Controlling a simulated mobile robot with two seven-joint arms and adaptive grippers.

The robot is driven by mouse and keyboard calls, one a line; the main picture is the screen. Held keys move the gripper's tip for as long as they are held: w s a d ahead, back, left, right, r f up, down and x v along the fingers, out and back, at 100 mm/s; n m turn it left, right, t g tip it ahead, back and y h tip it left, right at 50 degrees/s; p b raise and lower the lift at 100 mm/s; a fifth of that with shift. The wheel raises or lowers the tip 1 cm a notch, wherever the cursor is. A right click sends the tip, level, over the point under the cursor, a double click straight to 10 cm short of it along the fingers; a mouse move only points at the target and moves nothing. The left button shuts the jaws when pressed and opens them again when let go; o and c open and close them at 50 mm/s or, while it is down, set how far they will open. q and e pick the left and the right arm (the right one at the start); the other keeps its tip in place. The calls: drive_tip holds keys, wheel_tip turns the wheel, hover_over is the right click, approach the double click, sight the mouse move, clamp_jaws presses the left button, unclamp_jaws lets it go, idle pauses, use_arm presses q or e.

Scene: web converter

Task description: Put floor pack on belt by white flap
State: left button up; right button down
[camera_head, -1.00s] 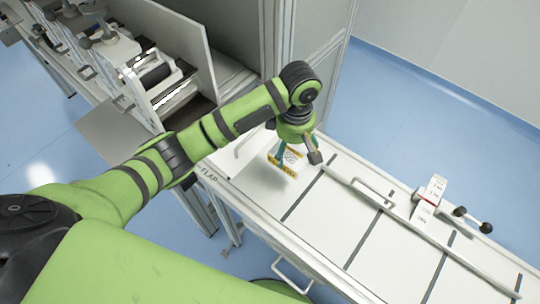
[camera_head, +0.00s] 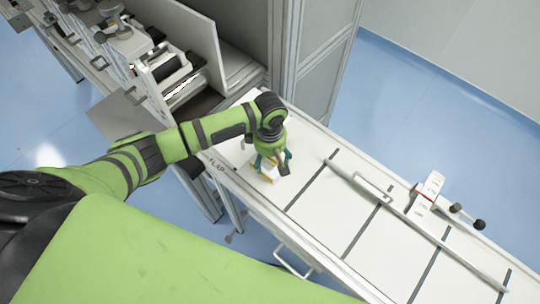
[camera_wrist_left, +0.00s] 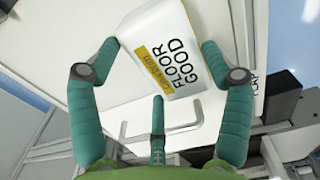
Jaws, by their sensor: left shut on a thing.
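The floor pack (camera_head: 266,171) is a small white and yellow carton, mostly covered by my gripper in the head view. In the left wrist view the carton (camera_wrist_left: 150,45) shows the words "FLOOR GOOD" and a yellow band. My left gripper (camera_head: 273,162) is shut on it, with teal fingers on both sides. The pack is over the left end of the white belt (camera_head: 318,192), near the "FLAP" lettering (camera_head: 217,164); whether it touches the surface I cannot tell. The white flap (camera_head: 232,150) is partly hidden by my arm. My right gripper is not in view.
A long rail with a handle (camera_head: 372,188) runs along the belt's right part. A white labelled block (camera_head: 427,192) with black knobs stands at the far edge. A tall cabinet frame (camera_head: 290,60) rises behind the belt. Dark stripes cross the belt, which is otherwise clear.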

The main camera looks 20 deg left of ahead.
sight(270, 160)
use_arm(q)
drive_tip(key=shift+f, duration=0.1)
drive_tip(key=o, duration=1.2)
drive_tip(key=shift+r+b, duration=1.35)
drive_tip(key=shift+r, duration=4.8)
